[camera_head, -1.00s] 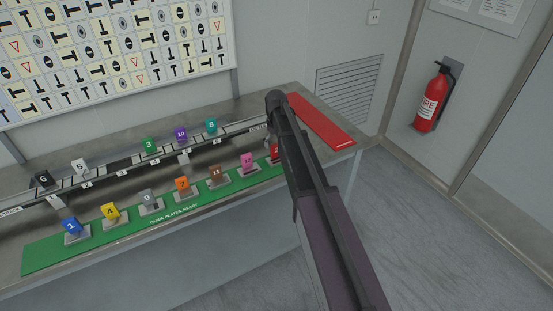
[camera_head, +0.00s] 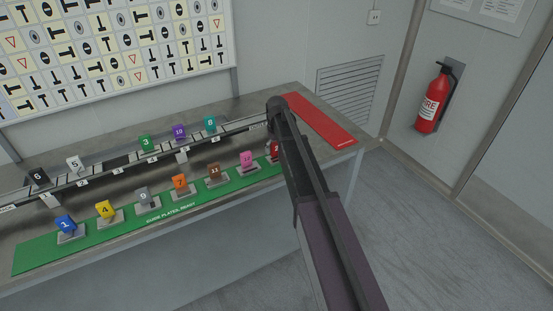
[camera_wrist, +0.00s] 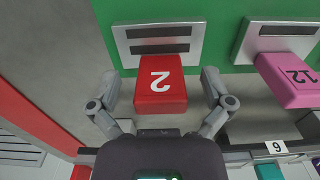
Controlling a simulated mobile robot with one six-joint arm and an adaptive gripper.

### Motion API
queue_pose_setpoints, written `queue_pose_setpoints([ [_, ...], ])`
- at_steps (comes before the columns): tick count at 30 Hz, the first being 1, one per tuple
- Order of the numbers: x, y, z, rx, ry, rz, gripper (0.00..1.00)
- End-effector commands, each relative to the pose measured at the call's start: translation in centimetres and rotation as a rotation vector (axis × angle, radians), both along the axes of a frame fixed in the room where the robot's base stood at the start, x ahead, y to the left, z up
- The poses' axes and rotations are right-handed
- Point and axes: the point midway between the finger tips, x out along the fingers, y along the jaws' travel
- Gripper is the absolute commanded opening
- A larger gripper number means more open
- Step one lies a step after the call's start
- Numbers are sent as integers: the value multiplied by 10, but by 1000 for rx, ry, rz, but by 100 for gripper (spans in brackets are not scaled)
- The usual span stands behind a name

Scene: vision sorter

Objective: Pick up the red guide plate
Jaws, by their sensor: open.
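The red guide plate with a white 2 (camera_wrist: 161,88) stands in a grey holder (camera_wrist: 157,46) on the green mat in the wrist view. My gripper (camera_wrist: 159,78) is open, with one finger on each side of the red plate. Gaps show between the fingers and the plate, so it is not gripped. In the head view, only a sliver of the red plate (camera_head: 273,150) shows beside my arm, which hides most of it and the gripper.
The pink plate 12 (camera_wrist: 290,78) stands close to the right of my gripper. The green mat (camera_head: 32,260) carries several more coloured plates. A rail behind holds other plates, including teal plate 8 (camera_head: 210,124). A bare red mat (camera_head: 322,120) lies at the table's right end.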

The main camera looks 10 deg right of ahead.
Motion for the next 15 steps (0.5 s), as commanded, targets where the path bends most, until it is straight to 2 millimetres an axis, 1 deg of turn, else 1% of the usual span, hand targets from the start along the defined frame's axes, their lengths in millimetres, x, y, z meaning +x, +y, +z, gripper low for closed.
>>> queue_pose_setpoints([
  [1, 0, 0, -7, 0, 0, 0, 100],
  [6, 0, 0, -14, 0, 0, 0, 100],
  [15, 0, 0, -15, 0, 0, 0, 100],
])
